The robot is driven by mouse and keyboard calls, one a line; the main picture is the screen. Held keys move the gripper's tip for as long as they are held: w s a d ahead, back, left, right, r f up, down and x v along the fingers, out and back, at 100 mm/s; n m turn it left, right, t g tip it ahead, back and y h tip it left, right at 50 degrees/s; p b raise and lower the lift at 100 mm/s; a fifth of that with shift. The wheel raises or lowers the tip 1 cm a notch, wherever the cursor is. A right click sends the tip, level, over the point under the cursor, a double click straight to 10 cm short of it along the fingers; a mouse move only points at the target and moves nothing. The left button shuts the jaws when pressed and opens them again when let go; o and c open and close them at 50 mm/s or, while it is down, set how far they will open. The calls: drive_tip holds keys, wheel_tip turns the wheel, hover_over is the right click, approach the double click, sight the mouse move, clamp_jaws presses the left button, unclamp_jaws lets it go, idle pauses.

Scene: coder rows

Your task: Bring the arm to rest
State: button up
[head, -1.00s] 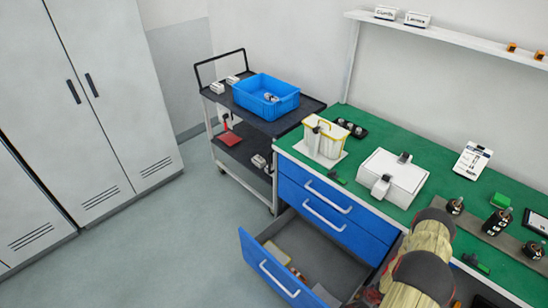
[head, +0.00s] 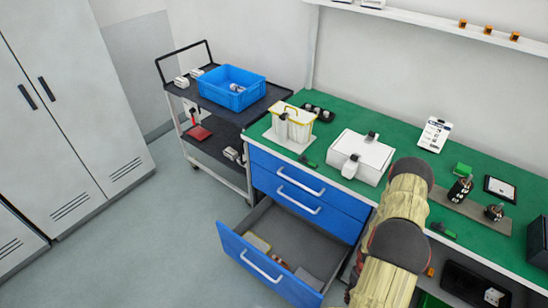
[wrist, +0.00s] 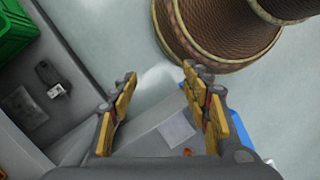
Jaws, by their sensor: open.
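My arm, in pale sleeves with dark joints, reaches across the lower right of the head view, in front of the bench edge. My gripper (wrist: 161,83) shows in the wrist view with its two yellow-padded fingers spread apart and nothing between them. Below the fingers are a grey surface and pale floor. The gripper itself cannot be made out in the head view, where the arm hides part of the bench front.
A blue drawer (head: 264,267) stands open left of my arm, with a few items inside. On the green bench are a white box (head: 365,165) and a white container (head: 292,127). A trolley (head: 259,115) carries a blue crate (head: 228,97). Floor (head: 150,235) left of the drawer is clear.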

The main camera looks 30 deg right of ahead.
drive_tip(key=w+a+r+m+h+b, duration=0.1)
drive_tip(key=w+a+r, duration=0.15)
drive_tip(key=r, duration=0.85)
drive_tip(key=w+a+r+m+b, duration=0.1)
drive_tip(key=w+r, duration=0.3)
drive_tip(key=r, duration=0.7)
drive_tip(key=w+a+r+m+h+b, duration=0.1)
drive_tip(key=w+a+r+m, duration=0.15)
drive_tip(key=r, duration=0.85)
drive_tip(key=a+r+n+t+b, duration=0.4)
drive_tip(key=a+r+t, duration=0.4)
drive_tip(key=a+r, duration=1.6)
wheel_tip(320, 180, up, 3)
drive_tip(key=shift+s+a+r+n+t, duration=0.15)
drive_tip(key=shift+a+n+t, duration=0.15)
drive_tip(key=shift+a+n, duration=0.15)
drive_tip(key=shift+c, duration=0.4)
